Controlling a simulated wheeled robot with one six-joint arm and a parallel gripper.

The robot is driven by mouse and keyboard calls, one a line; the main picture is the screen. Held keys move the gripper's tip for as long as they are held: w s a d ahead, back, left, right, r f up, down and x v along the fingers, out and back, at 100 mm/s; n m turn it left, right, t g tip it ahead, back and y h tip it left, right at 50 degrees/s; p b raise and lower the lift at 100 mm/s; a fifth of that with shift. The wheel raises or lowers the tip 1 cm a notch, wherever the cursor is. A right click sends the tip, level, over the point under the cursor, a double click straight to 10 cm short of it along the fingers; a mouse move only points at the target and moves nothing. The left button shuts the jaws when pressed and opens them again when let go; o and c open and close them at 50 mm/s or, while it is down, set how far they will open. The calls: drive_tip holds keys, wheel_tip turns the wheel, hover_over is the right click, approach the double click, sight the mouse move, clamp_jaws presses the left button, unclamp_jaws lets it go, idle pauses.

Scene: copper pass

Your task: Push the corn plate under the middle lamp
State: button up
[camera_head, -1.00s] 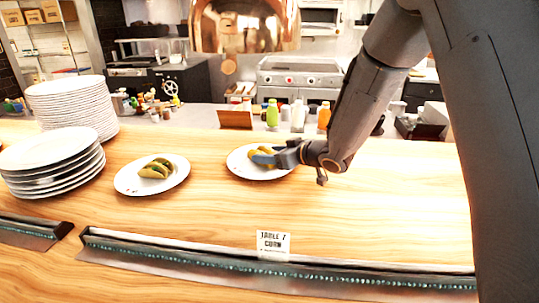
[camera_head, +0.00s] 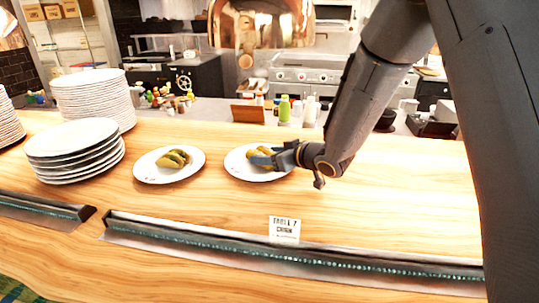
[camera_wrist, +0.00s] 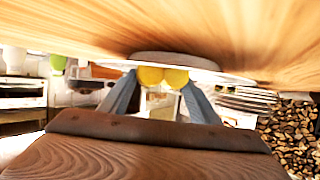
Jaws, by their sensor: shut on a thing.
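The corn plate (camera_head: 240,172) is a white oval plate on the wooden counter, left of the table card. Yellow corn (camera_head: 262,157) lies on it and also shows between my fingers in the wrist view (camera_wrist: 163,77). My gripper (camera_head: 266,158) reaches over the plate's right side and is shut on the corn, one finger on each side; exact contact is hard to see. A copper lamp (camera_head: 262,22) hangs behind and above the plate. Part of another copper lamp (camera_head: 10,30) shows at the top left. Which one is the middle lamp I cannot tell.
A taco plate (camera_head: 168,177) sits just left of the corn plate with a small gap. Plate stacks (camera_head: 75,165) stand further left. A card (camera_head: 285,229) stands on the front rail (camera_head: 200,238). Bottles (camera_head: 285,108) stand behind. Counter right of the card is clear.

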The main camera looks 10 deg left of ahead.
drive_tip(key=o, duration=1.7)
drive_tip(key=shift+c, duration=0.2)
drive_tip(key=shift+b+v, duration=0.9)
drive_tip(key=shift+v, duration=3.05)
drive_tip(key=shift+a+r, duration=0.1)
drive_tip(key=shift+s+r+p, duration=0.15)
drive_tip(key=shift+s+p, duration=0.25)
drive_tip(key=shift+s, duration=1.6)
drive_tip(key=shift+s+r+p, duration=0.15)
drive_tip(key=shift+s+p, duration=0.2)
drive_tip(key=shift+s, duration=1.65)
drive_tip(key=shift+s+r+p, duration=0.2)
drive_tip(key=shift+s+p, duration=0.2)
drive_tip(key=shift+s, duration=1.6)
